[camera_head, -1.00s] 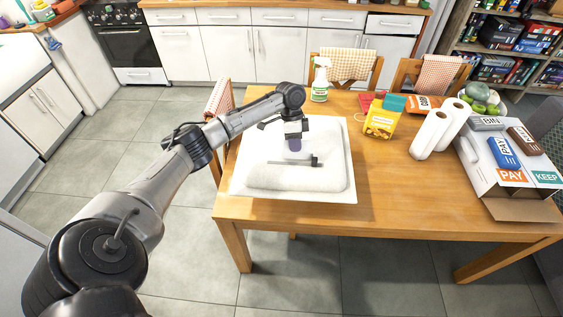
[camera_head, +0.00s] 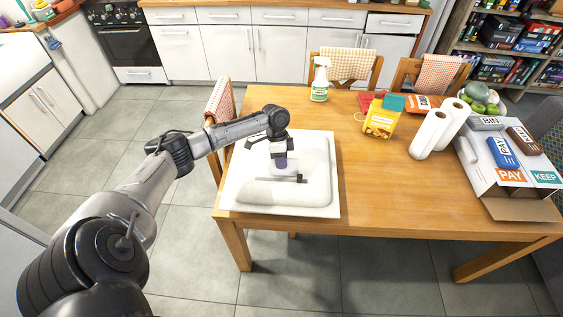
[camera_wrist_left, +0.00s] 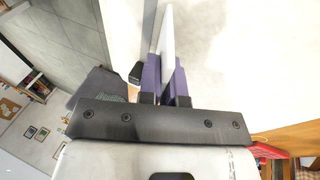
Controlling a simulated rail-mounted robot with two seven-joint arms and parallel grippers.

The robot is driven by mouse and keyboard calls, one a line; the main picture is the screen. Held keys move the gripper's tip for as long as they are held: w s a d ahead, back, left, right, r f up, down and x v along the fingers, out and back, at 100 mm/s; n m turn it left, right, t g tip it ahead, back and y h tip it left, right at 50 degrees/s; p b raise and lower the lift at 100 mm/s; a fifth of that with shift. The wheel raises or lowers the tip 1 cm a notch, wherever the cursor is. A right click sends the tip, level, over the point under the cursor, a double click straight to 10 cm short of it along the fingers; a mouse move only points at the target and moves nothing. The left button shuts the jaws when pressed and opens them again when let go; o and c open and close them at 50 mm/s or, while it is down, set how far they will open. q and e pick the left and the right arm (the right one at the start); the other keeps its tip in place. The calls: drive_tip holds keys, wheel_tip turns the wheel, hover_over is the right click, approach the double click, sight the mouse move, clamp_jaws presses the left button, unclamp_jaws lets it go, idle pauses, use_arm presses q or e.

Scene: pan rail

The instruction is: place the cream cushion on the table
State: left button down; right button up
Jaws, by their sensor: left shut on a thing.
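The cream cushion (camera_head: 265,198) is a pale, nearly white square with a flat border and a raised middle. It is over the left end of the wooden table (camera_head: 400,190), roughly level, with its front edge close to the table's front edge. I cannot tell whether it touches the tabletop. My left gripper (camera_head: 282,168) reaches over it and is shut on it. In the left wrist view the purple fingers (camera_wrist_left: 166,80) close on a thin white part, with more of the cushion (camera_wrist_left: 225,50) spread to the right. My right gripper is out of view.
A spray bottle (camera_head: 320,80), a yellow packet (camera_head: 380,120), paper rolls (camera_head: 430,133) and an open white box (camera_head: 510,170) stand on the table. Chairs (camera_head: 221,100) stand at its left and back. The table's front middle is clear.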

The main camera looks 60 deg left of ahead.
use_arm(q)
drive_tip(key=shift+f, duration=0.15)
drive_tip(key=c, duration=1.3)
unclamp_jaws()
drive_tip(key=s+v, duration=0.1)
drive_tip(key=v, duration=1.1)
drive_tip(key=shift+m+g+y, duration=0.5)
drive_tip(key=shift+m+y, duration=0.2)
drive_tip(key=shift+y, duration=0.2)
drive_tip(key=d+f, duration=0.4)
drive_tip(key=s+d+f, duration=0.1)
drive_tip(key=d+f, duration=0.2)
drive_tip(key=d, duration=0.1)
drive_tip(key=d+f, duration=0.4)
drive_tip(key=shift+s+f, duration=0.2)
drive_tip(key=shift+f, duration=0.15)
drive_tip(key=s+d+f+n+t, duration=0.15)
drive_tip(key=s+d+f, duration=0.25)
drive_tip(key=s+d, duration=0.5)
drive_tip(key=s+d+f+t, duration=0.2)
drive_tip(key=s+d+f, duration=0.3)
drive_tip(key=d, duration=0.8)
drive_tip(key=s+d+r+n+t+y, duration=0.1)
drive_tip(key=s+r+n, duration=0.3)
drive_tip(key=s, duration=0.4)
drive_tip(key=shift+s+d+r+t+y, duration=0.2)
drive_tip(key=shift+r+t+y, duration=0.35)
drive_tip(key=shift+r, duration=0.35)
